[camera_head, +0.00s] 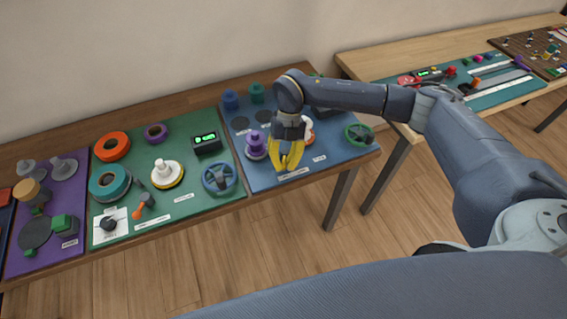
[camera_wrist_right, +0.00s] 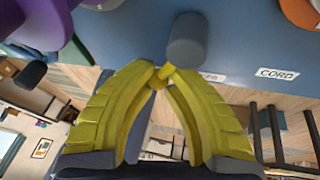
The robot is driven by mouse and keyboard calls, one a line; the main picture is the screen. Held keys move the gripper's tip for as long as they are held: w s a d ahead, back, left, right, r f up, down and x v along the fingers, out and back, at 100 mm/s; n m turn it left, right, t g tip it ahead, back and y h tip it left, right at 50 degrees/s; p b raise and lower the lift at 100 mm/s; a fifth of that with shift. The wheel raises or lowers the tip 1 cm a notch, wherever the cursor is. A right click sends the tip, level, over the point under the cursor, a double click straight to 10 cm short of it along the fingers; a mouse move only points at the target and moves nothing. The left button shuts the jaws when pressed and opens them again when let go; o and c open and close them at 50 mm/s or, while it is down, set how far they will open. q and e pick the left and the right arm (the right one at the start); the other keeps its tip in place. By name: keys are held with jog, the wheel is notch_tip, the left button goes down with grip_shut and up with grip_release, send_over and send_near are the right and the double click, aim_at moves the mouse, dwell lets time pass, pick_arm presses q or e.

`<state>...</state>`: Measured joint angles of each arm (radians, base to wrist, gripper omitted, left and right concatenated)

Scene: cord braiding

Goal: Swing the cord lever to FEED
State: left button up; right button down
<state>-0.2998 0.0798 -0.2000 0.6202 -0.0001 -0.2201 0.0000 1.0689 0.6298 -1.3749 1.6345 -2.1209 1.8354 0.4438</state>
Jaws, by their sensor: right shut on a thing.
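My right gripper (camera_head: 287,168), with yellow fingers, is at the front of the blue board (camera_head: 258,179). It also shows in the right wrist view (camera_wrist_right: 160,82), where its fingertips close on a small yellow piece beside a dark grey cylinder (camera_wrist_right: 187,40). I take this to be the cord lever, but most of it is hidden by the fingers. A white label reading CORD (camera_wrist_right: 276,73) lies to the right of it, and a partly covered label (camera_wrist_right: 213,77) sits right behind the fingertips. In the head view the gripper covers the lever. My left gripper is out of view.
A purple spool (camera_head: 255,146) stands just left of the gripper, and a green handwheel (camera_head: 359,134) is at the board's right end. An orange and white part (camera_head: 307,128) is partly behind my arm. A green board (camera_head: 190,207) with several parts adjoins on the left.

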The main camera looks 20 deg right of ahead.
aim_at(286, 150)
jog(key=n+h, duration=0.1)
jog(key=n, duration=0.1)
jog(key=d+n, duration=0.1)
jog(key=n, duration=0.1)
jog(key=d+n+h, duration=0.1)
jog(key=n, duration=0.1)
jog(key=shift+s+d+r+g+h, duration=0.1)
jog(key=shift+s+d+g+h, duration=0.1)
jog(key=shift+g+h, duration=0.15)
jog(key=n, duration=0.1)
jog(key=d+n+h, duration=0.1)
jog(key=n, duration=0.1)
jog(key=shift+w+d+n, duration=0.2)
jog(key=shift+n, duration=0.1)
jog(key=shift+w+d+n+h, duration=0.15)
jog(key=shift+d+n+h, duration=0.2)
jog(key=shift+n, duration=0.45)
jog(key=shift+w+d+n+h, duration=0.2)
jog(key=shift+n+h, duration=0.2)
jog(key=shift+n, duration=0.4)
jog(key=c, duration=1.2)
grip_release()
jog(key=shift+d, duration=0.1)
jog(key=shift+o, duration=0.2)
jog(key=v, duration=1.1)
jog(key=shift+s+a+r, duration=0.15)
jog(key=shift+a+r, duration=0.05)
jog(key=shift+r, duration=0.3)
